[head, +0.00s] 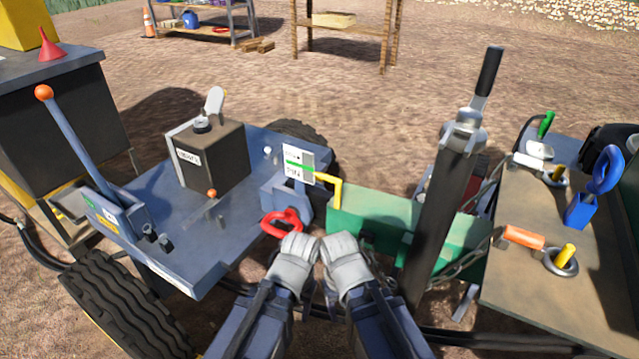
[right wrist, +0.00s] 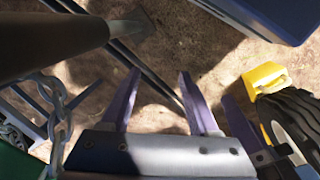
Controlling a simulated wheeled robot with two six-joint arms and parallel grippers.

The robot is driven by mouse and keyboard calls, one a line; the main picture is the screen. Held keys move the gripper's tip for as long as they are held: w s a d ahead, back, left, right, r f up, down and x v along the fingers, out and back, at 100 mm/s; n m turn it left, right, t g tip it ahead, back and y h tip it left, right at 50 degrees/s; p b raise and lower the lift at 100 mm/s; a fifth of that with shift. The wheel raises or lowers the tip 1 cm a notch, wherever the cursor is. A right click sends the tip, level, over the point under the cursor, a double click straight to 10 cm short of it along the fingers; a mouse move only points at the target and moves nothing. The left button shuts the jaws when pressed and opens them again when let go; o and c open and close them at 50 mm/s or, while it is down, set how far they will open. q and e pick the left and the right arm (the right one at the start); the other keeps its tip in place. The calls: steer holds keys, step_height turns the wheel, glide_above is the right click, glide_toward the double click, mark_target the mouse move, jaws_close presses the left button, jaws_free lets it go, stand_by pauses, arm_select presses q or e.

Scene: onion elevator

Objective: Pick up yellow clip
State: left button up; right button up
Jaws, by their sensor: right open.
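A thin, bent yellow piece (head: 337,190) stands at the left end of the green panel, beside a white label card; it may be the yellow clip. A yellow block (right wrist: 265,76) shows at the right of the right wrist view, by a black tyre; I cannot tell whether it is the clip. My right gripper (head: 340,246) is low in the middle of the head view, below the bent yellow piece and apart from it. In the right wrist view its two purple fingers (right wrist: 159,74) are spread, with bare ground between them. My left gripper (head: 298,246) is close beside it; its fingers are not clear.
A dark post with a lever (head: 441,210) and a chain stand right of my right gripper. A brown table (head: 540,290) with rings and tools is farther right.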

arm_select(q)
steer(key=shift+o, duration=0.4)
steer(key=shift+r, duration=0.15)
